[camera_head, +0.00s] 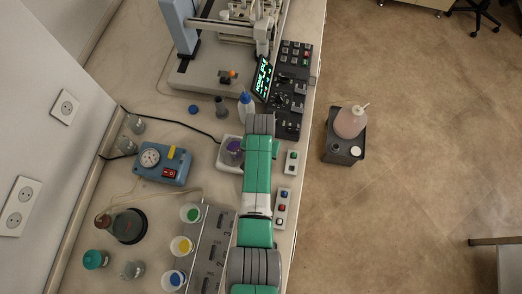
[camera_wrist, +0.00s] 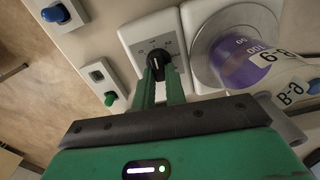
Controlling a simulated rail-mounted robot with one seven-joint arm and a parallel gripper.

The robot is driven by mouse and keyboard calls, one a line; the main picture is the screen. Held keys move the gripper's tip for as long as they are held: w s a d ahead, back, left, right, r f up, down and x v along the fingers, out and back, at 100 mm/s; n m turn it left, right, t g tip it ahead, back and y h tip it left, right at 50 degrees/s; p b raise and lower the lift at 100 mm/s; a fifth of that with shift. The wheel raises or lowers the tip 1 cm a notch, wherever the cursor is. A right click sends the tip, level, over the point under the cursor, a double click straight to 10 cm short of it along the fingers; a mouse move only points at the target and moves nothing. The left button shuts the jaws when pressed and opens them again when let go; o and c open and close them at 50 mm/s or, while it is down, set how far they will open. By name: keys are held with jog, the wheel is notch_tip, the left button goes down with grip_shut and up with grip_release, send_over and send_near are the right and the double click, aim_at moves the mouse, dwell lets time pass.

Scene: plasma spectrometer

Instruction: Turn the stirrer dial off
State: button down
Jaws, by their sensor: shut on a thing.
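The stirrer is a white unit with a round plate; its dial panel (camera_wrist: 133,35) and black stirrer dial (camera_wrist: 155,58) with a white pointer mark show in the wrist view. My gripper (camera_wrist: 159,76) has its two green fingers closed on the dial, one at each side. A vessel with purple contents (camera_wrist: 238,66) stands on the plate. In the head view the stirrer's white edge (camera_head: 222,164) and the purple vessel (camera_head: 234,147) show left of my arm, which hides the dial and my fingers.
Button boxes (camera_head: 291,162) (camera_head: 282,208) stand right of my arm by the bench edge. A wash bottle (camera_head: 246,105) and control panel (camera_head: 288,105) are beyond it. A blue device (camera_head: 162,166), a flask (camera_head: 127,225) and a rack (camera_head: 209,252) stand to the left.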

jog(key=n, duration=0.4)
jog(key=shift+a+r+n, duration=0.1)
jog(key=shift+a+n, duration=0.05)
jog(key=shift+n, duration=0.15)
jog(key=shift+a+n+p, duration=0.2)
jog(key=shift+n+p, duration=0.25)
jog(key=shift+n, duration=2.05)
jog(key=c, duration=1.4)
grip_release()
jog(key=shift+c, duration=0.2)
jog(key=shift+r+p, duration=0.5)
jog(key=shift+r, duration=3.35)
